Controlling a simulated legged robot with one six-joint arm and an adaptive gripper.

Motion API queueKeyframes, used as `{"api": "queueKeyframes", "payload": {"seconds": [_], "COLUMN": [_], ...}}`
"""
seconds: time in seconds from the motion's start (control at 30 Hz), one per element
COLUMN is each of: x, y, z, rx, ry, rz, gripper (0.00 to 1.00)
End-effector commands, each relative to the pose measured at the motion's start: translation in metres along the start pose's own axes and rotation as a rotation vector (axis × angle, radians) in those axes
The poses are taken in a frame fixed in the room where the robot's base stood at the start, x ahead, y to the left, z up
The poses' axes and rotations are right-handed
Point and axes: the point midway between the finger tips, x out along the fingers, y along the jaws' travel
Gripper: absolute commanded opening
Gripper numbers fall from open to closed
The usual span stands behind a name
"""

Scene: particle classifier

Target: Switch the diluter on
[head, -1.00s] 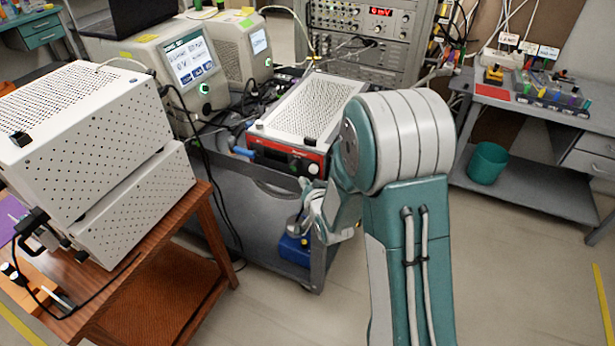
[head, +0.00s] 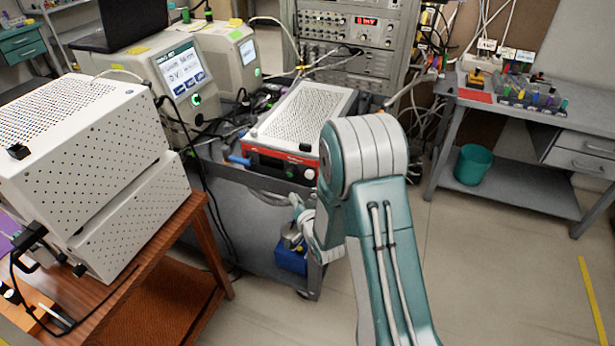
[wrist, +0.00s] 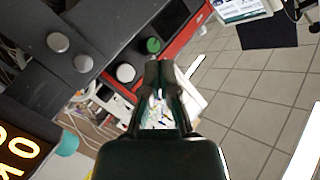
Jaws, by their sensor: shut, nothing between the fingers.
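A box with a red front edge and a white perforated top (head: 306,112) sits on the grey cart; I take it to be the diluter, but its label is unreadable. Its front carries a green knob (head: 290,171) and a pale knob beside it. In the head view the fingertips are not clear.
Two white instruments with screens (head: 183,75) stand left of the red-fronted box. A brown table (head: 150,262) with white perforated boxes is at the left. A rack of electronics (head: 350,35) stands behind. Loose cables lie around the cart. Floor is free at the right.

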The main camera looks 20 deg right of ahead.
Motion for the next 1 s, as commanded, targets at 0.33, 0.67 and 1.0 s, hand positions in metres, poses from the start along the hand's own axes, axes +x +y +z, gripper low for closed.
{"api": "queueKeyframes", "payload": {"seconds": [0.33,0.67,1.0], "x": [0.031,0.045,0.045], "y": [0.026,0.035,0.035], "z": [-0.025,-0.034,-0.034], "rx": [0.003,0.001,0.002], "ry": [0.004,0.000,0.000], "rz": [0.001,0.002,0.001], "gripper": [0.00,0.00,0.00]}}
